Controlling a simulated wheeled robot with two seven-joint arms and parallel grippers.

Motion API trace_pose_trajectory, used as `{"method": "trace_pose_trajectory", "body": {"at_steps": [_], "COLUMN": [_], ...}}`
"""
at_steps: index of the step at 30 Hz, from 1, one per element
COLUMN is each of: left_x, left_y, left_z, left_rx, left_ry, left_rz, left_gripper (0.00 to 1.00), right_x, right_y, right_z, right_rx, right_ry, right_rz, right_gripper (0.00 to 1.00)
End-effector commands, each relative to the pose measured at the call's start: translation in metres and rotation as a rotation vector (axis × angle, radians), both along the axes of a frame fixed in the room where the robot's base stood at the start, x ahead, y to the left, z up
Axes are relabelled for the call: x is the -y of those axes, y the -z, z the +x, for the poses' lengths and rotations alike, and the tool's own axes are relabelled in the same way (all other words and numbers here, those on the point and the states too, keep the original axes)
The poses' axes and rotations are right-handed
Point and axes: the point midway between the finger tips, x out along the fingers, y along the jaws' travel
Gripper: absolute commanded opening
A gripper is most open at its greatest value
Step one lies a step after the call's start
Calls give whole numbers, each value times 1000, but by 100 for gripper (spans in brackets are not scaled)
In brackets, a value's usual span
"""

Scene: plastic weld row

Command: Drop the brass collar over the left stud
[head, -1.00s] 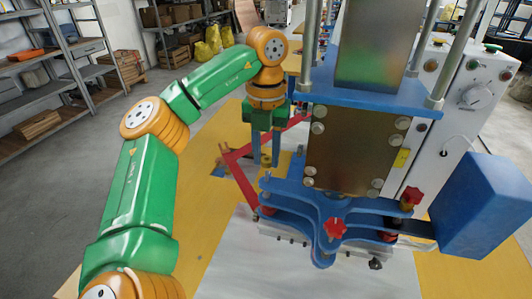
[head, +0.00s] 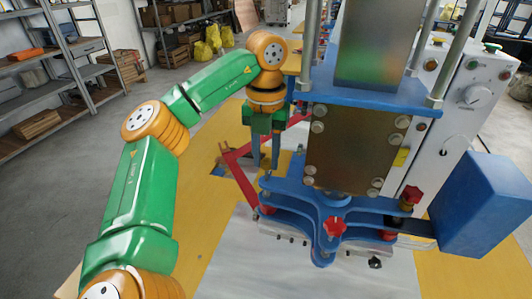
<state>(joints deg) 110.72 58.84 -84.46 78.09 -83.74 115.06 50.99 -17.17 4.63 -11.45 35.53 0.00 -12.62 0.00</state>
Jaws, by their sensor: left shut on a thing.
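My left gripper (head: 265,160) points straight down at the left side of the blue fixture (head: 322,207), its two blue fingers close together. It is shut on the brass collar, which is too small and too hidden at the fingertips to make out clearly. The fingertips are just above and behind the fixture's left arm. The left stud is hard to pick out beneath them. On the fixture's right arm a red knob (head: 411,196) sits on a brass-coloured piece, and another red knob (head: 335,227) is at the front. My right gripper is not in view.
The tall blue press (head: 367,82) stands directly right of my left gripper, with steel columns and a dark plate. A blue box (head: 487,205) and a white control cabinet (head: 462,105) are further right.

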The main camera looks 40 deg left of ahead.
Motion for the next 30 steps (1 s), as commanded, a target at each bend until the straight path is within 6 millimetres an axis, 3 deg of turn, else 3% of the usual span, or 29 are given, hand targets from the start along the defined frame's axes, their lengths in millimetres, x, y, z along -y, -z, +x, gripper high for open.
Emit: {"method": "trace_pose_trajectory", "body": {"at_steps": [6,30], "left_x": [0,0], "left_y": [13,14], "left_z": [0,0], "left_rx": [0,0], "left_ry": [0,0], "left_rz": [1,0], "left_gripper": [0,0], "right_x": [0,0], "right_y": [10,8], "right_z": [0,0], "right_rx": [0,0], "right_ry": [0,0], "right_rz": [0,1], "right_gripper": [50,50]}}
